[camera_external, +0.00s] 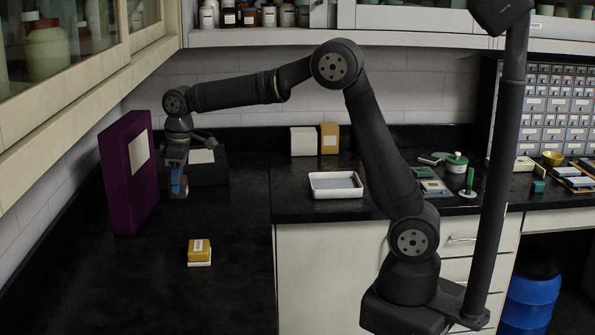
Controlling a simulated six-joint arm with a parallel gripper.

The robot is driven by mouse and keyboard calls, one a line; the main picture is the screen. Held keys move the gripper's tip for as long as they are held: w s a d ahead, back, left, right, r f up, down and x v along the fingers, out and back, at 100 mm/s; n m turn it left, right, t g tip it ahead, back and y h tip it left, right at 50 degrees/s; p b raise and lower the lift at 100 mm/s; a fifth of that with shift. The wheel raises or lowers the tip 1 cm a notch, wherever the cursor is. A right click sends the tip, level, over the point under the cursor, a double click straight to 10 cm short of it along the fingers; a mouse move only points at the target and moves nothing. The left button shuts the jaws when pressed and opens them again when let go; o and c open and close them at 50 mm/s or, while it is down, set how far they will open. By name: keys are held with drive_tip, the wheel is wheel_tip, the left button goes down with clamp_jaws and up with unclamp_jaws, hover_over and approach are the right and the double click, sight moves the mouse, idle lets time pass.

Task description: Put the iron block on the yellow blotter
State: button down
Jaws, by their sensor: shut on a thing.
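My gripper (179,189) points down above the left black counter, between the purple box and the dark box. It is shut on a small blue-grey block (179,186), which seems to be the iron block; the fingers hide much of it. I cannot tell whether the block touches the counter. The yellow blotter (199,251), an ochre-yellow piece with a pale label and a whitish lower edge, lies on the counter nearer the camera, a little right of my gripper and apart from it.
A tall purple box (128,172) stands close left of my gripper, and a dark box (208,164) with a pale label stands behind it. A white tray (335,185) lies to the right. The counter (105,285) around the blotter is clear.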

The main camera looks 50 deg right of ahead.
drive_tip(key=s+d, duration=0.8)
drive_tip(key=d, duration=0.2)
hover_over(196, 245)
drive_tip(key=f, duration=0.7)
drive_tip(key=shift+s+d, duration=0.15)
drive_tip(key=shift+s, duration=0.1)
drive_tip(key=shift+f, duration=2)
drive_tip(key=shift+f, duration=0.2)
drive_tip(key=c, duration=0.8)
unclamp_jaws()
drive_tip(key=r, duration=0.8)
drive_tip(key=s+d+r, duration=0.1)
drive_tip(key=r, duration=0.3)
drive_tip(key=shift+r, duration=0.1)
